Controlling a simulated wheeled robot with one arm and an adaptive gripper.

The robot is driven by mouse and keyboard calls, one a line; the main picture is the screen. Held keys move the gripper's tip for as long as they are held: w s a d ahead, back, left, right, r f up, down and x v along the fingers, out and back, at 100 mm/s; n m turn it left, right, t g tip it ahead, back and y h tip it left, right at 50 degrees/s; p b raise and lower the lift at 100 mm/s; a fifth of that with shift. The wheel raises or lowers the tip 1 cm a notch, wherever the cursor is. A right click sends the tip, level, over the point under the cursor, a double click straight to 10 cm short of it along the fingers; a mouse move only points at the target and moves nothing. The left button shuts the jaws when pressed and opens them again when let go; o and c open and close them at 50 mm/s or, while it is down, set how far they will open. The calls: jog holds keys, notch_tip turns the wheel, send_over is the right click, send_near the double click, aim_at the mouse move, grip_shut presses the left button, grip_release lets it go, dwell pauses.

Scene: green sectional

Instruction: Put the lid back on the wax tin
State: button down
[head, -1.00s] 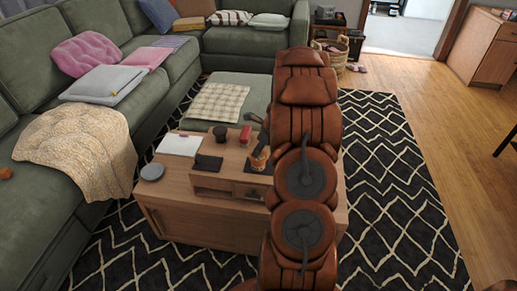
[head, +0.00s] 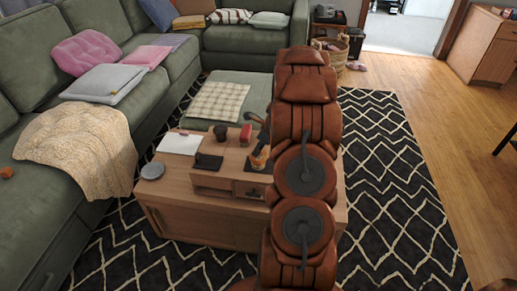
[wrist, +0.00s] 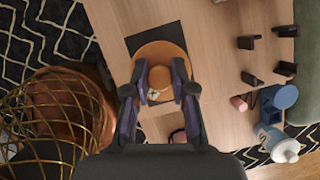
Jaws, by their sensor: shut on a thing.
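A round orange-brown disc-shaped thing (wrist: 148,56), apparently the wax tin or its lid, lies beneath my gripper over a dark mat (wrist: 158,37) in the wrist view. My gripper (wrist: 161,82) is shut on a smaller orange-brown round piece (wrist: 161,75) over the disc, which looks like the lid or its knob. I cannot tell whether the held piece touches the thing below it. In the head view an orange item (head: 258,158) shows on the wooden table (head: 190,215), left of my arm; the arm hides much around it.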

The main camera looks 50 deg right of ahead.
jog(key=shift+p, duration=0.4)
dwell(0.5)
jog(key=c, duration=0.9)
grip_release()
jog(key=shift+o, duration=0.5)
jog(key=o, duration=0.4)
jog(key=shift+r+p, duration=3.35)
jog(key=shift+r, duration=0.15)
jog(key=shift+c, duration=0.2)
